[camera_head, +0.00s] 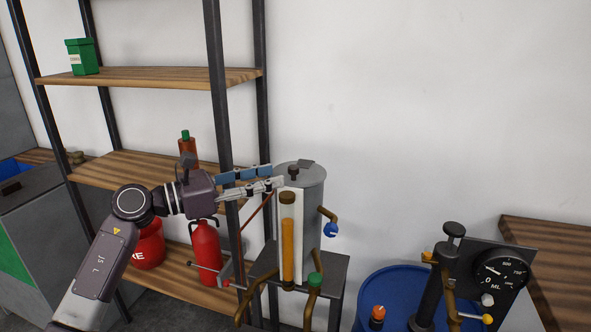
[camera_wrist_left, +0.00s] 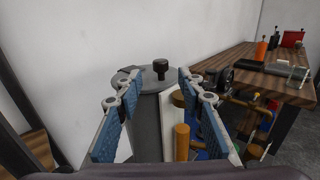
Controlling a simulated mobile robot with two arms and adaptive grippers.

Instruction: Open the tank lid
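The tank (camera_head: 309,205) is a grey upright cylinder on a dark stand, with brass pipes and an amber tube on its front. Its flat grey lid (camera_head: 307,171) lies on top and looks closed, with a small dark knob (camera_head: 294,171). In the left wrist view the lid (camera_wrist_left: 147,83) and its black knob (camera_wrist_left: 160,68) are straight ahead, beyond the fingers. My left gripper (camera_head: 277,177) is open, its fingertips at the lid's left edge near the knob. In the left wrist view the knob shows in the gap between the fingers (camera_wrist_left: 158,82). My right gripper is not in view.
A shelf rack with a dark post (camera_head: 217,100) stands left of the tank, close to my left arm. A blue barrel (camera_head: 390,290) and a gauge panel (camera_head: 497,275) are at right. The wall above the tank is clear.

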